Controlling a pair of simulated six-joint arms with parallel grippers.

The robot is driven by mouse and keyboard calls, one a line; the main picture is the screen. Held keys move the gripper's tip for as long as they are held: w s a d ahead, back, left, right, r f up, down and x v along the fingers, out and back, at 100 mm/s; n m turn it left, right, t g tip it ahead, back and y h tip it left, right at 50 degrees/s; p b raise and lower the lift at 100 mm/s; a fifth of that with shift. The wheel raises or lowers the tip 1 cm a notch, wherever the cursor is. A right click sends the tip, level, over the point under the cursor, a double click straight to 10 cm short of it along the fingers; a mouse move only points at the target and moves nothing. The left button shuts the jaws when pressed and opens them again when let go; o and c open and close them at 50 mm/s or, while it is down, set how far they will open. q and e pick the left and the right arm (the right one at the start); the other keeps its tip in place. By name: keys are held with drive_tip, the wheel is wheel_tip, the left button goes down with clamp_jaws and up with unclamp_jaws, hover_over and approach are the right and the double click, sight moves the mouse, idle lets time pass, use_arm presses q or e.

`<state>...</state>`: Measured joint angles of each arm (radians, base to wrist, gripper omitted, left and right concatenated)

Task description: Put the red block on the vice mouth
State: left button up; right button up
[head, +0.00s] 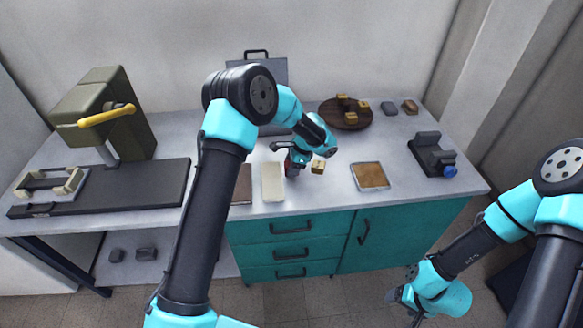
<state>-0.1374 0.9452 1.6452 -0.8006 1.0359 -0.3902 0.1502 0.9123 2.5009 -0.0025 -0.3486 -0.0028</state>
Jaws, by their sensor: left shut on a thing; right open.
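My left gripper (291,169) is low over the middle of the worktop, shut on the red block (293,183). The dark grey vice (428,152), with a blue knob, stands apart at the right of the worktop. Its mouth looks empty. My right gripper (405,302) is open and empty, low in front of the cabinet.
A tan-topped square tray (370,177) lies between my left gripper and the vice. A small wooden block (318,167) sits beside the gripper. A round brown board (345,120) with several blocks is behind. A green press (105,115) stands left; pale (273,182) and brown plates lie at front.

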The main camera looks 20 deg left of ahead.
use_arm(q)
wheel_tip(320, 180, up, 10)
drive_tip(key=shift+f, duration=0.1)
idle(0.4)
idle(0.5)
drive_tip(key=shift+s+r+n, duration=0.2)
drive_tip(key=shift+s+n, duration=0.3)
drive_tip(key=shift+n, duration=0.2)
drive_tip(key=s+d+r+n+g+h, duration=0.1)
drive_tip(key=s+r+n+g+h, duration=0.1)
drive_tip(key=s+n, duration=0.4)
drive_tip(key=shift+n+g+h, duration=0.3)
drive_tip(key=shift+n+h, duration=0.1)
drive_tip(key=shift+n, duration=0.8)
